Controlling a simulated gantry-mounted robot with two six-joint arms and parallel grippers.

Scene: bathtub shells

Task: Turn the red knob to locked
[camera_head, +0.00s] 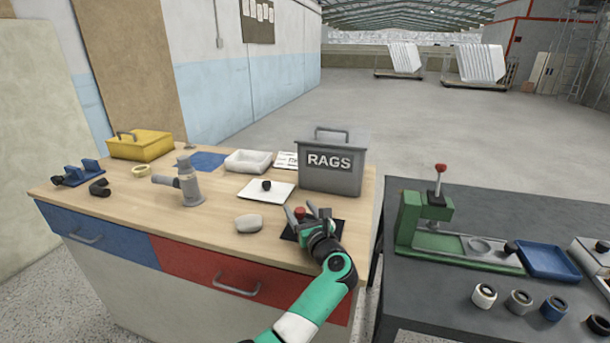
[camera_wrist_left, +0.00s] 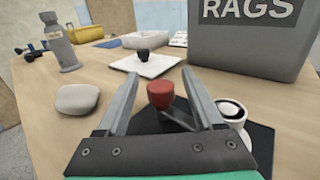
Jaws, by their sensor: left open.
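The red knob (camera_head: 299,211) stands on a dark square plate (camera_head: 338,230) near the front right of the wooden workbench. In the left wrist view the red knob (camera_wrist_left: 160,95) shows between the two fingers, with a gap on each side, and a grey bar shows beside its foot. My left gripper (camera_head: 302,210) is open, its fingers on either side of the knob; it also shows in the left wrist view (camera_wrist_left: 160,78). Any lock markings on the plate (camera_wrist_left: 150,122) are not readable. My right gripper is not in view.
A grey RAGS bin (camera_head: 330,173) stands close behind the plate. A white board with a black knob (camera_head: 266,185) and a grey rounded stone-like object (camera_head: 249,223) lie to the left. A white-rimmed round part (camera_wrist_left: 231,110) is right of the knob. A dark table with a green press (camera_head: 422,214) stands at right.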

